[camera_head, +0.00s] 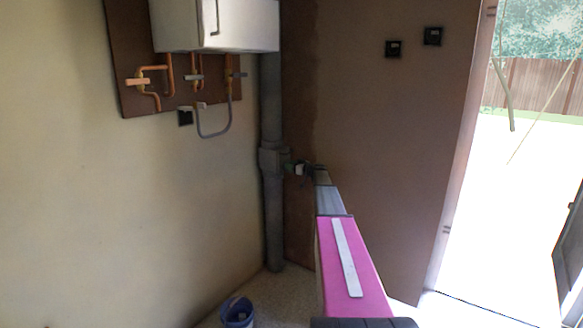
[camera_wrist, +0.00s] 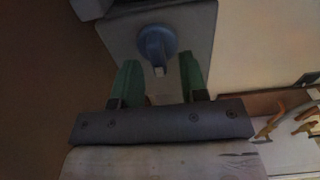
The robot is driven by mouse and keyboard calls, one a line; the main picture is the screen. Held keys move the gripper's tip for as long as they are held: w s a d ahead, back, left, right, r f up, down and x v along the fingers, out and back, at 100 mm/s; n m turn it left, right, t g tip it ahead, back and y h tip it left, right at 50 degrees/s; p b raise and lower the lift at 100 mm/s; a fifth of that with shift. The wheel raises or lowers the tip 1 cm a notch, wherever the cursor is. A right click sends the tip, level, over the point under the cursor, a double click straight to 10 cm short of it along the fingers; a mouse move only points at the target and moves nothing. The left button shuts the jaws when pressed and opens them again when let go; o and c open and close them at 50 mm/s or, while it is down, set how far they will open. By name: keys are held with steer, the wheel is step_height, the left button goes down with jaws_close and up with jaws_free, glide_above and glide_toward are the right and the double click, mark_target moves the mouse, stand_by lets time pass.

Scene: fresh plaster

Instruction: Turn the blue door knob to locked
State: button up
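The blue knob (camera_wrist: 157,45) shows in the wrist view, near the top centre. It is a round disc with a raised grip, mounted on a grey plate (camera_wrist: 197,28). My gripper (camera_wrist: 159,62) is open, with its two green fingers pointing at the knob. One finger is to the left of the raised grip and one to the right; I cannot tell whether either touches the knob. In the head view my gripper (camera_head: 304,168) is at the far end of my arm, beside the grey pipe. The knob cannot be made out there.
A vertical grey pipe (camera_head: 271,215) stands in the corner. A white boiler (camera_head: 235,25) with copper pipes hangs above left. A blue bucket (camera_head: 237,314) stands on the floor. Two black wall fittings (camera_head: 394,48) are on the brown surface. An open doorway (camera_head: 500,210) is at right.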

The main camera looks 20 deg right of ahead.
jaws_close()
steer(key=shift+m, duration=0.4)
steer(key=m, duration=0.5)
steer(key=f+m, duration=0.1)
steer(key=m, duration=0.5)
steer(key=d+m, duration=0.1)
steer(key=m, duration=0.5)
steer(key=shift+w+f, duration=0.25)
steer(key=shift+w, duration=0.15)
jaws_free()
